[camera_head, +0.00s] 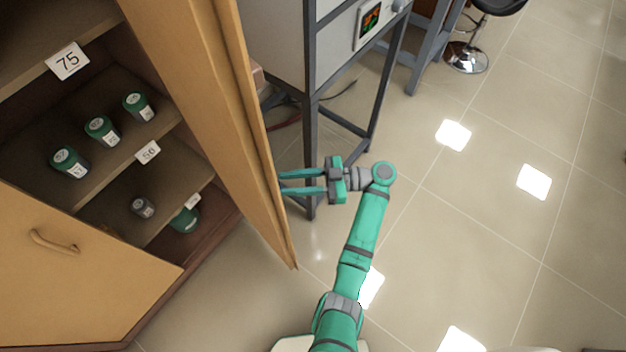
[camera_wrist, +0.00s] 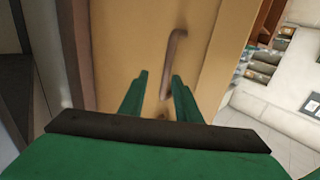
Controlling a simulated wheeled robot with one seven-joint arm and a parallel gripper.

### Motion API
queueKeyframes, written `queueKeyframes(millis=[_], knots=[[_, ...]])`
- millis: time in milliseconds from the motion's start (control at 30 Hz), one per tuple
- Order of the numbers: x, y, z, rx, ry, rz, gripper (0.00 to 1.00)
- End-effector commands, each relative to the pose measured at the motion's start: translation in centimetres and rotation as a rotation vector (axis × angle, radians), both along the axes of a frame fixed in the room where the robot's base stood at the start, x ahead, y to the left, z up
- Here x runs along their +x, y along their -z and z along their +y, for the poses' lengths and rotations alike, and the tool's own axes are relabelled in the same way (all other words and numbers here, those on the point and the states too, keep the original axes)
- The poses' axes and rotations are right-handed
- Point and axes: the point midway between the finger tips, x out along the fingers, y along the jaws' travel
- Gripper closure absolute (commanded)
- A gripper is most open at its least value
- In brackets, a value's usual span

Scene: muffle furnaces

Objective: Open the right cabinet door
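The right cabinet door (camera_head: 222,120) stands swung wide open, seen almost edge-on in the head view. Its wooden outer face (camera_wrist: 135,40) fills the middle of the wrist view. A curved brown handle (camera_wrist: 173,60) is on that face. My gripper (camera_head: 281,183) is at the right of the door, its green fingers pointing at the outer face. The fingers are apart, with a gap between them. In the wrist view the handle's lower end appears between the fingertips (camera_wrist: 160,76); I cannot tell whether they touch it. The handle is hidden in the head view.
The left cabinet door (camera_head: 90,270) is closed. Inside the open side, green-lidded jars (camera_head: 102,130) stand on shelves. A grey furnace stand (camera_head: 312,130) with metal legs stands behind my gripper. A stool (camera_head: 467,57) is at upper right. The tiled floor (camera_head: 500,250) to the right is clear.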

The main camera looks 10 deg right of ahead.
Motion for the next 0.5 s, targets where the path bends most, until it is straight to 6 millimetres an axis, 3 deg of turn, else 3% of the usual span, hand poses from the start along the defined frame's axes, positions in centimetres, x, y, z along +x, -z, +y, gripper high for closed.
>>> queueKeyframes(millis=[500], knots=[[-0.1, 0.0, -3.5, -0.002, 0.004, 0.0, 0.7]])
